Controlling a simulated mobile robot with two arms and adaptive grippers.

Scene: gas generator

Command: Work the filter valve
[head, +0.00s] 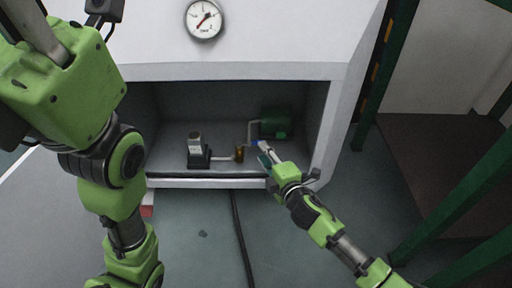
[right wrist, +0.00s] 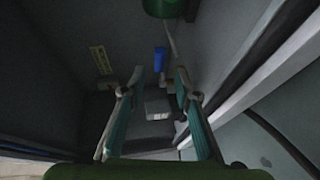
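A small blue valve handle (head: 254,143) shows on the pipework inside the open grey cabinet bay in the head view. In the right wrist view the blue handle (right wrist: 159,60) stands upright on a brass-coloured fitting (right wrist: 167,87). My right gripper (head: 265,153) reaches into the bay beside the handle. In the right wrist view my right gripper (right wrist: 158,82) is open, its two fingers apart with nothing between the tips; the handle appears just beyond them.
A grey-topped dark unit (head: 197,150) and a brass part (head: 239,154) stand left of the handle. The bay's front lip (head: 200,183) runs below. A pressure gauge (head: 204,19) is above. Green posts (head: 385,70) stand right.

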